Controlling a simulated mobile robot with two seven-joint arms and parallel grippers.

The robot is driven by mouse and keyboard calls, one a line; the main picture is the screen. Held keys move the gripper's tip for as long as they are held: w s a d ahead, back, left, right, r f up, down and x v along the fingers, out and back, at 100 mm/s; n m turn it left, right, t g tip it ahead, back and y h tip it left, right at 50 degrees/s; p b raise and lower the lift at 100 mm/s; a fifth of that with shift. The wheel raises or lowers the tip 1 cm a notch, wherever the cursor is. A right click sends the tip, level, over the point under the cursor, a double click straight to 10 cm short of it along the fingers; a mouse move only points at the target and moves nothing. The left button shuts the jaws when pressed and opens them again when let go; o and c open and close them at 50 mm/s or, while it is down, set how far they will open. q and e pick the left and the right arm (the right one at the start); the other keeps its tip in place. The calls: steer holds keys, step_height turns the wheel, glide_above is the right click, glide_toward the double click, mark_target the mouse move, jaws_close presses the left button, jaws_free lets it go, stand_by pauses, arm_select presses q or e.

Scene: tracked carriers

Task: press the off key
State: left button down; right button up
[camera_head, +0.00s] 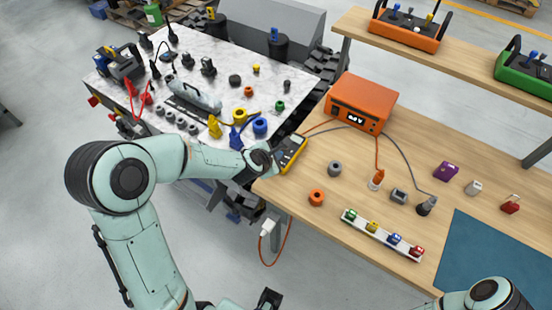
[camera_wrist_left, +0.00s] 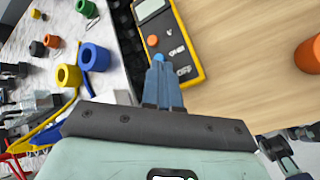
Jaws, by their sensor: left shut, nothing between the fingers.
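A yellow and dark handheld meter (camera_head: 291,153) lies at the left edge of the wooden bench. In the left wrist view the meter (camera_wrist_left: 186,62) shows a grey display, a round orange key (camera_wrist_left: 152,40) and small pale keys (camera_wrist_left: 177,50). No lettering is readable, so I cannot tell which key is off. My left gripper (camera_head: 273,160) is at the meter's near end. In the left wrist view its blue fingers (camera_wrist_left: 159,64) are shut and empty, with their tips over the lower keypad. A blue round spot shows at the tips; contact is unclear.
An orange powered box (camera_head: 362,103) stands behind the meter, with cables across the bench. A grey ring (camera_head: 334,168) and an orange ring (camera_head: 316,197) lie to the right. The cluttered marble-topped carrier (camera_head: 215,60) is close on the left.

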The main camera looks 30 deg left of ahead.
stand_by(0.4)
arm_select(q)
steer(key=shift+r+p, duration=0.5)
steer(key=shift+r, duration=0.25)
arm_select(e)
steer(key=shift+w+r, duration=0.25)
steer(key=shift+r, duration=0.25)
arm_select(q)
steer(key=shift+r+p, duration=0.4)
steer(key=shift+r, duration=0.2)
step_height(320, 180, up, 4)
steer(key=p, duration=0.2)
steer(key=shift+f+p, duration=0.1)
steer(key=shift+p, duration=0.2)
arm_select(e)
steer(key=w+r, duration=0.1)
steer(key=r, duration=0.1)
steer(key=w+r, duration=0.1)
steer(key=r, duration=0.1)
steer(key=shift+w, duration=0.15)
